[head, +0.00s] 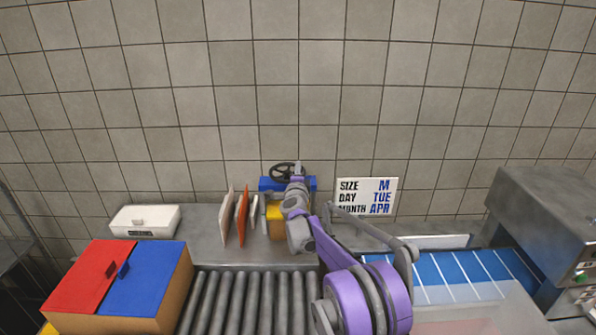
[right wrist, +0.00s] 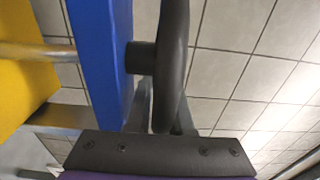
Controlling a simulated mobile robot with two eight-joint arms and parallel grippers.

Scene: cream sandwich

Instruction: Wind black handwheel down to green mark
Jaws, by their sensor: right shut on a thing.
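The black handwheel (head: 280,168) sits at the top of a blue block (head: 268,184) above a yellow part (head: 274,212) on the back counter. In the right wrist view the handwheel (right wrist: 173,60) is seen edge-on, its hub against the blue block (right wrist: 98,60). My right gripper (head: 297,173) reaches over from the front and is shut on the handwheel's rim; its fingers (right wrist: 163,122) are largely hidden. My arm covers part of the blue and yellow parts in the head view. No green mark shows. My left gripper is out of view.
Red and white boards (head: 241,215) stand left of the handwheel. A sign (head: 367,196) stands to its right. A roller conveyor (head: 240,298) lies in front, with a red-and-blue-lidded box (head: 160,302) at left. A blue belt (head: 470,272) and grey machine (head: 545,225) are at right.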

